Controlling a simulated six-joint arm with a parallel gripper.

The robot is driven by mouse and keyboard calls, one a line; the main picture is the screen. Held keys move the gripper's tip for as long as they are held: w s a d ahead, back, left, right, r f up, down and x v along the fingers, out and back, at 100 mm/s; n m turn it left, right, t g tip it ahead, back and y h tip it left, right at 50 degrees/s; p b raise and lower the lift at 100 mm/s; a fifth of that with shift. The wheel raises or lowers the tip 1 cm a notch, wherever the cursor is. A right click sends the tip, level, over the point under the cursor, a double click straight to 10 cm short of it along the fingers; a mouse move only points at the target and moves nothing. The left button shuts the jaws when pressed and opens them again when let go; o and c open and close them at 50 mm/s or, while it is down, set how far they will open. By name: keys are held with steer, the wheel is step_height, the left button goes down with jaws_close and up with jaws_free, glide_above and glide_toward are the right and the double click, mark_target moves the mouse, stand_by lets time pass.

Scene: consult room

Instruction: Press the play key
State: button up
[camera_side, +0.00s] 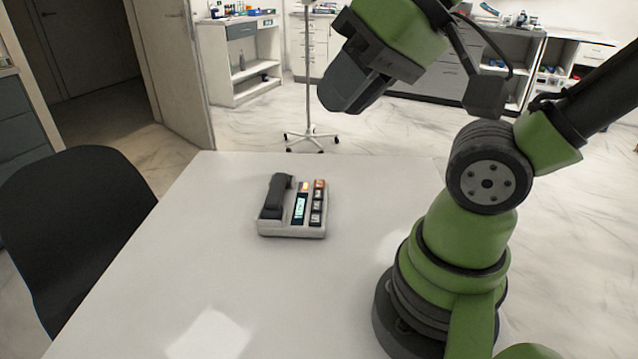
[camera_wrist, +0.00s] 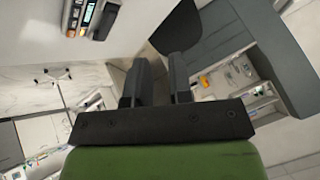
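A white desk phone or answering machine (camera_side: 292,231) stands on the table with a dark handset (camera_side: 276,196) on its left. It has a lit pale-green display (camera_side: 300,207), a column of dark keys (camera_side: 316,207) at the right, and orange and yellowish parts at the far end. The key symbols are too small to read, so I cannot tell which one is play. My gripper (camera_side: 340,98) is high above the table, beyond and to the right of the phone, touching nothing. In the wrist view my gripper (camera_wrist: 158,72) shows a gap between its empty fingers; the phone (camera_wrist: 82,25) is cut off at the upper left.
The white table (camera_side: 190,260) is clear around the phone. A dark chair (camera_side: 80,225) stands at its left edge. A wheeled stand (camera_side: 308,100) and cabinets (camera_side: 240,60) are on the floor behind.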

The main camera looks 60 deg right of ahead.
jaws_close()
stand_by(1.1)
steer(key=shift+w, duration=0.1)
stand_by(0.3)
steer(key=w+d+f+m+y, duration=0.2)
steer(key=w+d+f+m, duration=0.3)
steer(key=w+d+m, duration=0.45)
steer(key=w+d+f+m+t+h, duration=0.1)
steer(key=w+d+f+m, duration=0.1)
steer(key=d+f+m, duration=0.3)
steer(key=w+d+f+m+h, duration=0.1)
steer(key=w+d+f+m, duration=0.1)
steer(key=d+f+m, duration=0.4)
steer(key=d, duration=0.2)
steer(key=shift+w+d+f+t, duration=0.35)
steer(key=shift+f+t, duration=0.05)
